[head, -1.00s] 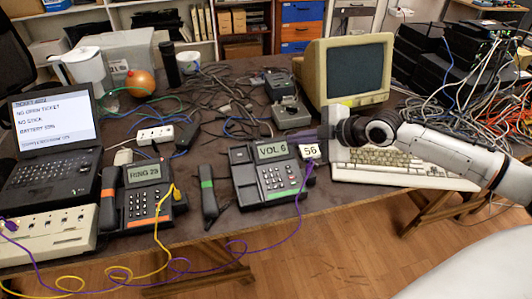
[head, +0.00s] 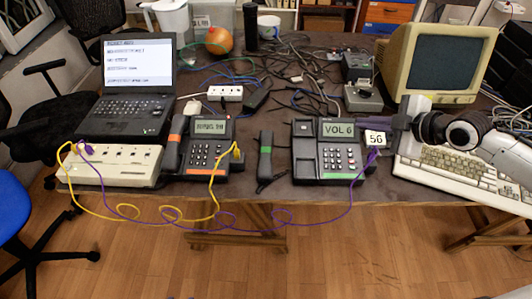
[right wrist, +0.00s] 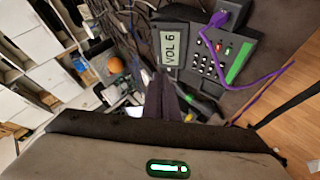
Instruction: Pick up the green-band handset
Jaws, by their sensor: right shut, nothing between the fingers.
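The green-band handset (head: 265,157) is dark and lies off its cradle on the table, just left of the desk phone (head: 327,152) with the green strip and the "VOL 6" display. The same phone shows in the right wrist view (right wrist: 208,55). My right gripper (head: 376,127) is to the right of that phone, near the white "56" tag (head: 376,138), well apart from the handset. Its dark fingers (right wrist: 166,98) are together and empty in the right wrist view. My left gripper is not in view.
Another phone (head: 207,150) with an orange-band handset stands left of the green-band one. Purple and yellow cables (head: 217,200) hang along the table's front edge. A keyboard (head: 465,175) and a monitor (head: 437,65) are at right. A power strip (head: 225,93) and loose cables lie behind.

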